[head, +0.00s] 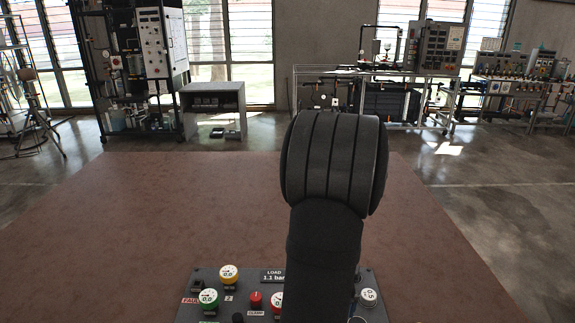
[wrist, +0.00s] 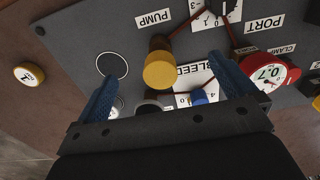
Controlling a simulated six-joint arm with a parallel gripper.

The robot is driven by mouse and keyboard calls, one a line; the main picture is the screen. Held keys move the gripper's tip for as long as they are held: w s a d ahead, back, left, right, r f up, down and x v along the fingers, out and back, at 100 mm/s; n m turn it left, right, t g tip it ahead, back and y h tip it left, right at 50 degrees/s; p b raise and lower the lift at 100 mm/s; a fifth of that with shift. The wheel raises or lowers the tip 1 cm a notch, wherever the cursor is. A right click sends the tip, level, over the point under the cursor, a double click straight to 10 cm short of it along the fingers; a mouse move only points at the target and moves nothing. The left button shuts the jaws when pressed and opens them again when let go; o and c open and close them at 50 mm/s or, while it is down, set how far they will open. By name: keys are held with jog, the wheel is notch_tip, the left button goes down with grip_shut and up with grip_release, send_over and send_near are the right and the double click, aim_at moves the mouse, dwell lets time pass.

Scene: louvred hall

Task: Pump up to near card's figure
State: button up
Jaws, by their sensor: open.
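The dark control panel (head: 240,315) lies at the table's near edge, partly hidden by my arm in the head view. Its card (head: 272,275) reads "LOAD 1.1 bar". In the wrist view, a yellow round knob (wrist: 158,71) stands near the PUMP label (wrist: 153,20), with a BLEED label (wrist: 193,68) beside it. A red-rimmed gauge (wrist: 268,73) seems to read 0.7. My gripper (wrist: 163,70) is open, its two blue fingers apart on either side of the yellow knob in this view. Whether they touch it is unclear. The fingers are hidden in the head view.
Other gauges sit on the panel: a yellow one (head: 228,273), a green one (head: 208,298) and a white one (head: 369,297). A red knob (head: 255,299) stands between. The brown tabletop (head: 150,210) beyond is bare. Lab rigs stand far behind.

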jog(key=shift+r, duration=0.75)
jog(key=shift+f, duration=2)
jog(key=shift+f, duration=1.45)
jog(key=shift+r, duration=3.3)
jog(key=shift+f, duration=0.1)
